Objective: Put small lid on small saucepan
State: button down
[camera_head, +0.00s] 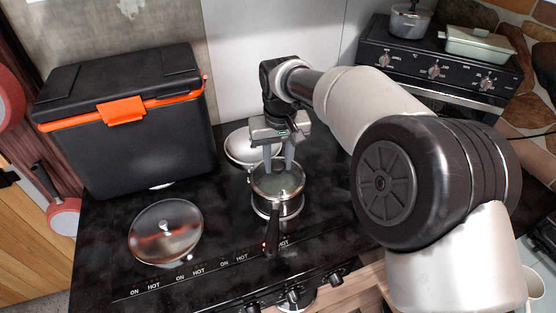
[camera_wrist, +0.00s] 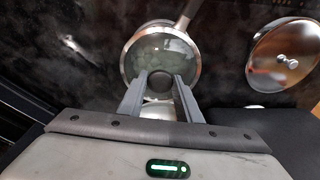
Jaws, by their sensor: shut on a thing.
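The small saucepan (camera_head: 283,209) is silver with a dark handle pointing to the front of the black cooktop. Its rim and handle also show in the wrist view (camera_wrist: 187,14). The small lid (camera_head: 290,181), of clear glass with a metal rim, is over the saucepan's mouth; it also shows in the wrist view (camera_wrist: 160,48). My gripper (camera_head: 279,168) points down from above, its two fingers shut on the lid's dark knob. In the wrist view the fingers (camera_wrist: 158,84) flank the knob. I cannot tell whether the lid's rim fully rests on the saucepan.
A larger glass lid (camera_head: 150,240) lies on the cooktop at left. A shiny round metal thing (camera_head: 238,148) is just behind the saucepan. A black cooler box (camera_head: 145,150) with an orange latch stands at the back left. A grey pot (camera_head: 410,24) and green dish (camera_head: 480,48) are at the back right.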

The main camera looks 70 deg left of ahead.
jog(key=shift+f, duration=0.15)
jog(key=c, duration=1.2)
grip_release()
notch_tip(320, 180, up, 17)
jog(key=d, duration=0.2)
jog(key=shift+s, duration=0.15)
jog(key=shift+r, duration=0.2)
